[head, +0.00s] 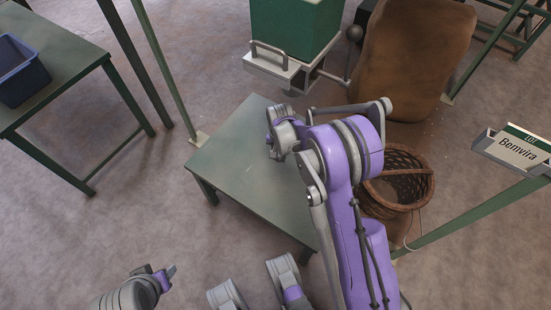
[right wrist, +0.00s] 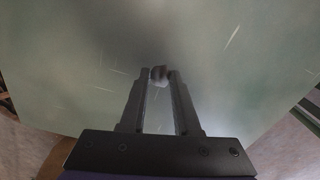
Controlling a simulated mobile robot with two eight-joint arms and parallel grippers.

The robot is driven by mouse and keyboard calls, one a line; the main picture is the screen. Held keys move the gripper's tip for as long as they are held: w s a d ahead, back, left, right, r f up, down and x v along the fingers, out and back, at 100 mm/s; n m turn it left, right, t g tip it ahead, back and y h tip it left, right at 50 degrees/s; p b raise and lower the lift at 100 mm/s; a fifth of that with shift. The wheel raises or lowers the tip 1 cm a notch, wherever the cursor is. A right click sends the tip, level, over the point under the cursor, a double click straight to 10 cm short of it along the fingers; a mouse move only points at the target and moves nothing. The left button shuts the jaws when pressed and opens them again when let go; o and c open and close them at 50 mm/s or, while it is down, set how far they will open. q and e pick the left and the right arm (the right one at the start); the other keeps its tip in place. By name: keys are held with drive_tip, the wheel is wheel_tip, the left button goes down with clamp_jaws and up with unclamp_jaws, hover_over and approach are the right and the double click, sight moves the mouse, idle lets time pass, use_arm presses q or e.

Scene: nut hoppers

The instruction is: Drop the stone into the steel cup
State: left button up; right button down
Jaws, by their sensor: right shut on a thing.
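My right gripper (right wrist: 159,74) is shut on a small grey-brown stone (right wrist: 158,76), which shows between its fingertips in the right wrist view. Behind the stone is the green tabletop. In the head view, my right arm reaches over the small green table (head: 235,150), and its wrist hides the fingers and the stone. My left gripper (head: 170,271) is at the bottom left of the head view, away from the table; its finger gap cannot be made out. I cannot make out a steel cup in either view.
A green hopper (head: 296,25) with a grey metal outlet stands beyond the table. A brown sack (head: 415,60) and a wicker basket (head: 402,180) are on the right. A sign (head: 518,150) reads "Bemvira". A blue bin (head: 20,70) sits on a left table. The visible tabletop is clear.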

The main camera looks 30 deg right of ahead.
sight(276, 164)
drive_tip(key=shift+w+a, duration=0.2)
drive_tip(key=shift+w, duration=0.1)
drive_tip(key=shift+w+a, duration=0.25)
drive_tip(key=shift+w, duration=0.2)
wheel_tip(276, 164, down, 4)
drive_tip(key=shift+s+r+b, duration=0.1)
drive_tip(key=shift+r+b, duration=0.15)
drive_tip(key=shift+b, duration=0.4)
drive_tip(key=shift+f, duration=0.2)
drive_tip(key=c, duration=0.7)
unclamp_jaws()
drive_tip(key=shift+r, duration=0.1)
drive_tip(key=shift+o, duration=0.4)
drive_tip(key=shift+r, duration=0.1)
